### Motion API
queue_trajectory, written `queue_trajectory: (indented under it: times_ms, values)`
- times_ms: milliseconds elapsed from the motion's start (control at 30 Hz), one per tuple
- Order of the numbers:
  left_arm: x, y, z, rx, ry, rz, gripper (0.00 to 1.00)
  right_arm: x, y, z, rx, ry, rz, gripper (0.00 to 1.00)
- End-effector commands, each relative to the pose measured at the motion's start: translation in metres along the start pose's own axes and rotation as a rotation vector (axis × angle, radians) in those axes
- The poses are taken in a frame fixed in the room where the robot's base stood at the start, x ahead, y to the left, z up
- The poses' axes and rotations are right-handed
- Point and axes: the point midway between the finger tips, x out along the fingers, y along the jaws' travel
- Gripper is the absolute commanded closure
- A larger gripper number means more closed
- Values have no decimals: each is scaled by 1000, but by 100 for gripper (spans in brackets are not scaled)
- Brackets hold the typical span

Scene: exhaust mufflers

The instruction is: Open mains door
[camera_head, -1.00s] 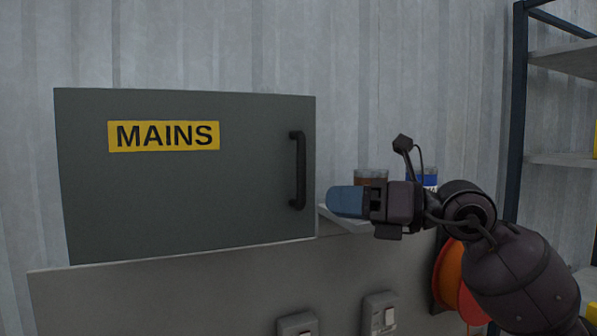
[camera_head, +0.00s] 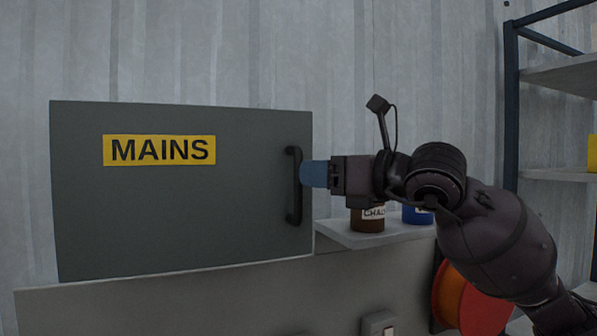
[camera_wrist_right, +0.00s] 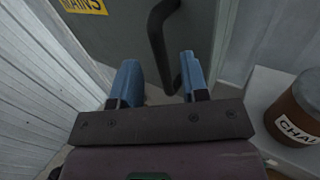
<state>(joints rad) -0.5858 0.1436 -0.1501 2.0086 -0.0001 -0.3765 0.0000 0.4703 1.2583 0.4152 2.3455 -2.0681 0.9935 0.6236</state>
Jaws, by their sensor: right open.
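The mains door (camera_head: 180,215) is a dark grey panel with a yellow MAINS label (camera_head: 159,150), and it looks closed. Its black vertical handle (camera_head: 294,186) is near the right edge. My right gripper (camera_head: 308,174) is at the handle, its blue fingers pointing left. In the right wrist view the gripper (camera_wrist_right: 158,78) is open, and the handle (camera_wrist_right: 160,45) runs down into the space between the two blue fingers. I cannot tell whether the fingers touch it. My left gripper is not in view.
A small shelf (camera_head: 345,238) right of the cabinet, below my right arm, holds a brown tin (camera_head: 367,220) and a blue tin (camera_head: 416,215). An orange reel (camera_head: 470,300) hangs lower right. A metal rack (camera_head: 511,110) stands at the far right.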

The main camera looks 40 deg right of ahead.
Motion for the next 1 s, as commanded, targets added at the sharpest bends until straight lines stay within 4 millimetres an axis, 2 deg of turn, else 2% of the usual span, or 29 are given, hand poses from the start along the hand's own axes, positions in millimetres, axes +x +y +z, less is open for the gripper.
queue_trajectory:
  times_ms: [200,400,800,833,1000]
  values:
    - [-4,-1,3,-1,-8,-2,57,24,0,1,1,-2,1,59]
    - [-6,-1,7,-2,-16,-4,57,38,0,1,0,-1,1,59]
    - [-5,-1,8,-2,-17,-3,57,43,0,0,0,0,0,59]
    - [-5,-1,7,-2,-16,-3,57,43,0,0,0,0,0,61]
    - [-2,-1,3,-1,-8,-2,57,43,0,0,0,0,0,87]
